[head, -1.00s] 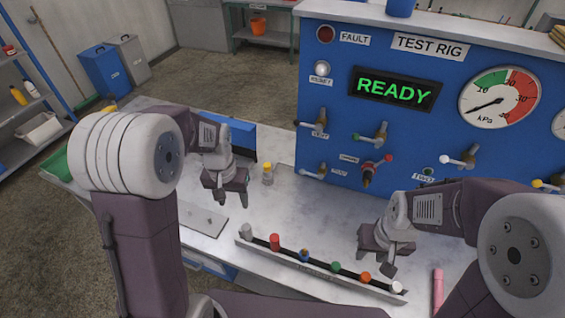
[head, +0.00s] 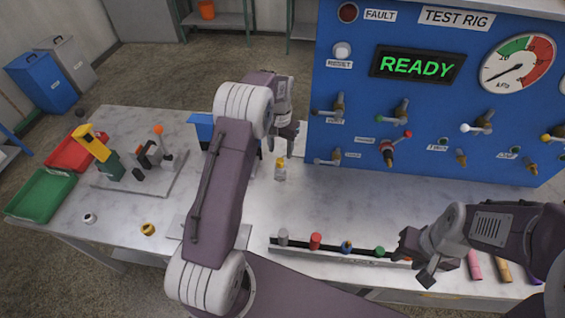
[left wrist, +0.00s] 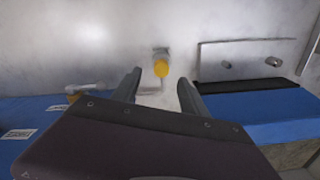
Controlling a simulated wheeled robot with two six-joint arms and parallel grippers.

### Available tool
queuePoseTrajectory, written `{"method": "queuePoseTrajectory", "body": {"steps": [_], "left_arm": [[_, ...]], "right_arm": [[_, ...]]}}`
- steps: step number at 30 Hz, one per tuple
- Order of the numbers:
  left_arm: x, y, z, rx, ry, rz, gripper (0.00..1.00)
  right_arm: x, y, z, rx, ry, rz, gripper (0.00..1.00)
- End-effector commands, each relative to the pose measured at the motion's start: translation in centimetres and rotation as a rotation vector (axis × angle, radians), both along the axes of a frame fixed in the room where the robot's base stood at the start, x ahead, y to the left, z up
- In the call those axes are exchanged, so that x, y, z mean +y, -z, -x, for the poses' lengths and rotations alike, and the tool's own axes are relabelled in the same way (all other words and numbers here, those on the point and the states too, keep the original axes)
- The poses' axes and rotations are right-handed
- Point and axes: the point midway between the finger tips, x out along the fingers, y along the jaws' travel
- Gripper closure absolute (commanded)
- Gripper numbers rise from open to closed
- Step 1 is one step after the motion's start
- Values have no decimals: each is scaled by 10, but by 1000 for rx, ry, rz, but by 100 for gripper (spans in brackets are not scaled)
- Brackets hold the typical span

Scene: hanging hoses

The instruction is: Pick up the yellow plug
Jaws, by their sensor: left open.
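A small yellow piece with a dark centre, seemingly the yellow plug (head: 148,229), lies on the left part of the table in the head view. My left gripper (head: 287,137) is well to its right, open, beside the test rig. A small pale bottle with a yellow top (head: 280,169) stands just below the left gripper in the head view. A yellow-topped thing (left wrist: 160,68), probably that bottle, shows beyond and between the open fingers (left wrist: 158,88) in the left wrist view. My right gripper (head: 424,265) hangs over the right end of the plug rack; its jaws are unclear.
The rack (head: 330,255) holds several coloured plugs. A white ring-like piece (head: 89,218) lies left of the yellow one. A fixture (head: 145,160), a green tray (head: 40,195) and a red tray (head: 78,152) stand at the left. The blue test rig (head: 350,125) blocks the back right.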

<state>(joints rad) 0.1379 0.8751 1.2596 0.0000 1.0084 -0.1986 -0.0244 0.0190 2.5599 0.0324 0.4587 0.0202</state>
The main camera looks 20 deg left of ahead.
Motion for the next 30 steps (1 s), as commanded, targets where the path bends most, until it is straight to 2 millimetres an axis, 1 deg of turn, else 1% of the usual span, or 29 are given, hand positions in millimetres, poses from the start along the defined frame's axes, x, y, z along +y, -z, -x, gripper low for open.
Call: {"method": "queuePoseTrajectory", "body": {"steps": [5,9,13,15,20,21,23,24,26,27,30], "left_arm": [[0,7,0,1,-1,0,49],[-1,31,0,5,0,1,49],[-1,51,0,2,-1,0,49],[-1,55,-1,-1,-1,0,49],[-1,56,-1,-2,-1,0,49],[-1,56,-1,-2,-1,0,51],[-1,56,-1,-2,-1,0,68],[-1,56,-1,-2,-1,0,79],[-1,56,-1,-2,-1,0,96],[-1,56,-1,-2,-1,0,100],[-1,56,-1,-2,-1,0,100]], "right_arm": [[0,-3,0,0,0,0,64],[0,-14,0,0,0,0,64],[0,-15,0,0,0,0,64],[0,-15,0,0,0,0,64],[0,-15,0,0,0,0,64],[0,-15,0,0,0,0,64],[0,-15,0,0,0,0,64],[0,-15,0,0,0,0,64],[0,-15,0,0,0,0,64],[0,-15,0,0,0,0,64],[0,-15,0,0,0,0,64]]}}
